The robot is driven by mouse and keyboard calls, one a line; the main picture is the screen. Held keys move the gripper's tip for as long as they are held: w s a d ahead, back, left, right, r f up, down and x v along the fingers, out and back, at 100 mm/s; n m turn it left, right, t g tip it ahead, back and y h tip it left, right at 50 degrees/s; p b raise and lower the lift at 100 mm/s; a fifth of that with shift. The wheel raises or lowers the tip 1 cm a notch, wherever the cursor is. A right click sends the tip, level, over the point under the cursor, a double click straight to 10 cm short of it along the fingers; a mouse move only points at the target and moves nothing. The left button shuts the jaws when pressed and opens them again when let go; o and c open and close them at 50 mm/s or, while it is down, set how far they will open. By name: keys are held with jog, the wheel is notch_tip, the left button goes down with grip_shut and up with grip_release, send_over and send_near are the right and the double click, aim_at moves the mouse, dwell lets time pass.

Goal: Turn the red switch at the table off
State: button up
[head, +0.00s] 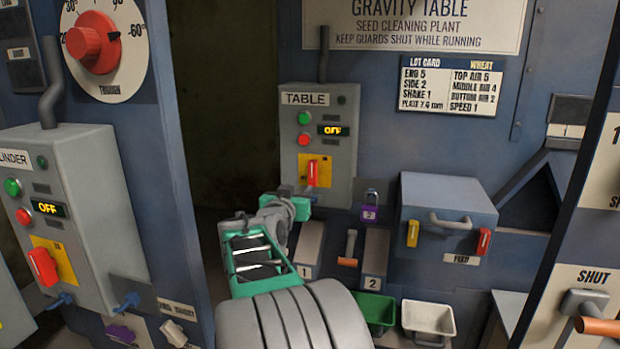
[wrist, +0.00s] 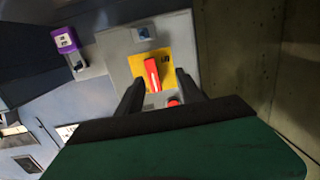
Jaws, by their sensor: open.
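The grey TABLE box (head: 340,172) is on the blue machine wall in the middle of the head view. My gripper (head: 301,190) is just in front of and below the switch. In the wrist view my gripper (wrist: 160,77) is open, its two dark fingers on either side of the red switch (wrist: 152,74). I cannot tell whether they touch it. The lower part of the yellow plate is partly hidden by my gripper in the head view.
A CYLINDER box (head: 95,190) with its own red switch (head: 42,267) stands at the left. A purple padlock (head: 370,214) hangs right of the TABLE box. A grey feed box (head: 448,195) juts out further right. Green (head: 376,312) and white (head: 428,320) bins sit below.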

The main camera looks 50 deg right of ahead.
aim_at(312, 171)
jog(key=shift+m+h, duration=0.3)
jog(key=shift+h, duration=0.4)
jog(key=d, duration=0.3)
jog(key=w+d+r+p, duration=0.1)
jog(key=d, duration=0.2)
jog(key=w+d+r+p, duration=0.1)
jog(key=d, duration=0.2)
jog(key=shift+r, duration=0.15)
grip_shut()
